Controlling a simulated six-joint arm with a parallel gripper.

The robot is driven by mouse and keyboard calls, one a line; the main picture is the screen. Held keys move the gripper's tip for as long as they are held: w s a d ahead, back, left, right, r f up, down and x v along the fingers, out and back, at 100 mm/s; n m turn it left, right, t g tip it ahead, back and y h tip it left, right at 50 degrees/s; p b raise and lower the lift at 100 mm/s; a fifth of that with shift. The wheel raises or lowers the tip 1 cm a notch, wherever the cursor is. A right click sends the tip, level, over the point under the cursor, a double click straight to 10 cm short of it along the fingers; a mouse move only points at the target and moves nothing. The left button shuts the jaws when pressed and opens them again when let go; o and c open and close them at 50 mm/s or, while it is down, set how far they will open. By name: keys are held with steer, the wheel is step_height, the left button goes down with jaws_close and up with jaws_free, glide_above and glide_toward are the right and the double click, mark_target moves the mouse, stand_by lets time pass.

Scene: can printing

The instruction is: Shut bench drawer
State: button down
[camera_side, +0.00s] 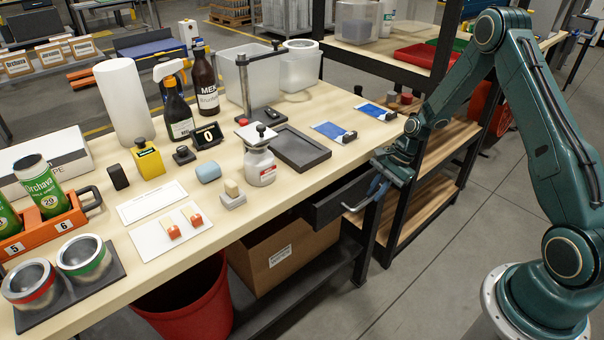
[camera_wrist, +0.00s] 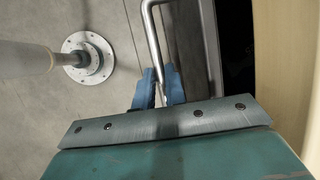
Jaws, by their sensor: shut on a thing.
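The dark bench drawer (camera_side: 330,203) stands pulled out from under the right part of the wooden bench top. Its bare metal bar handle (camera_side: 356,207) is on its front. My gripper (camera_side: 378,186) is at the drawer front and shut on the handle. In the wrist view, the two blue fingers (camera_wrist: 158,88) sit on either side of the handle bar (camera_wrist: 152,30). The drawer's front edge (camera_wrist: 211,45) runs along the right of the handle there. The drawer's inside is mostly hidden by the bench top and shadow.
A dark shelf rack (camera_side: 440,185) with wooden shelves stands just right of the drawer. A cardboard box (camera_side: 285,255) and a red bin (camera_side: 190,305) are below the bench. A dark tray (camera_side: 300,148) and blue-labelled items (camera_side: 333,131) lie on the bench above. The floor in front is clear.

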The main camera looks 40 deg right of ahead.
steer(key=shift+w, duration=0.2)
steer(key=c, duration=1.5)
jaws_free()
steer(key=shift+o, duration=0.2)
steer(key=shift+d+r, duration=0.1)
steer(key=shift+r, duration=0.05)
steer(key=v, duration=1.3)
steer(key=shift+r, duration=0.3)
